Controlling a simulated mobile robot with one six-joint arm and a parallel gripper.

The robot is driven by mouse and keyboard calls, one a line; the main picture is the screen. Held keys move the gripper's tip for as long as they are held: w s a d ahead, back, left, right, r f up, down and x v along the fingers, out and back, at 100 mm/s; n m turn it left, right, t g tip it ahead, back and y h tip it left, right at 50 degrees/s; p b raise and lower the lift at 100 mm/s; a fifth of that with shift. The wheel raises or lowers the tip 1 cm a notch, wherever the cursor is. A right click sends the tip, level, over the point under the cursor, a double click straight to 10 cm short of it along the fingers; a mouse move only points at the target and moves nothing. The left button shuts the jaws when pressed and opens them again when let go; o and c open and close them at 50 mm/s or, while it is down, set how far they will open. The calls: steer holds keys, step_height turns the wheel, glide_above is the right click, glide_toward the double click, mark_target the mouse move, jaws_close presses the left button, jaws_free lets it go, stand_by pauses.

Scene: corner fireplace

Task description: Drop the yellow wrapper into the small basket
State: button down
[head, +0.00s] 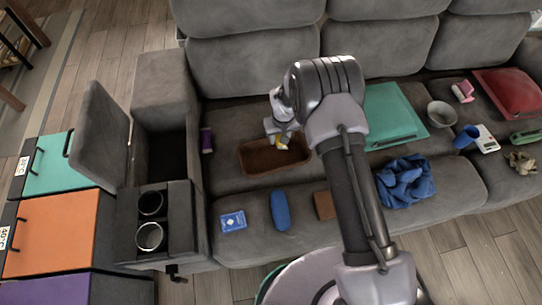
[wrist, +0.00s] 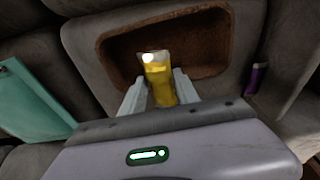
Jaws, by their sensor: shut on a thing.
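The yellow wrapper (wrist: 159,80) is between the two fingers of my gripper (wrist: 159,92), which is shut on it. In the head view the wrapper (head: 283,141) shows as a small yellow patch below my gripper (head: 279,132). The small basket (head: 262,163) is a brown, shallow, rectangular container on the sofa seat. In the wrist view the basket (wrist: 215,58) lies beyond the fingertips, and its inside looks empty where visible. The wrapper overlaps the basket opening in both views; its exact height above the basket floor cannot be told. My arm hides little of the basket.
A purple item (head: 207,141) stands left of the basket. A blue card pack (head: 233,221), a blue case (head: 280,211) and a brown block (head: 324,205) lie in front. A teal folder (head: 391,118) and blue cloth (head: 404,182) lie to the right. An open armrest compartment (head: 163,150) is at left.

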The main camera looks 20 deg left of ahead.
step_height(320, 180, down, 4)
steer(key=shift+f+b, duration=0.15)
steer(key=shift+b, duration=0.7)
steer(key=c, duration=0.8)
jaws_free()
steer(key=r+p, duration=0.2)
steer(key=r, duration=0.3)
steer(key=s+d+r+p, duration=0.1)
steer(key=r+p, duration=0.1)
steer(key=r, duration=0.4)
steer(key=s+r+p, duration=0.1)
steer(key=r+p, duration=0.1)
steer(key=r, duration=0.4)
steer(key=shift+s+d+r+p, duration=0.15)
steer(key=shift+d+p, duration=0.05)
steer(key=shift+p, duration=0.15)
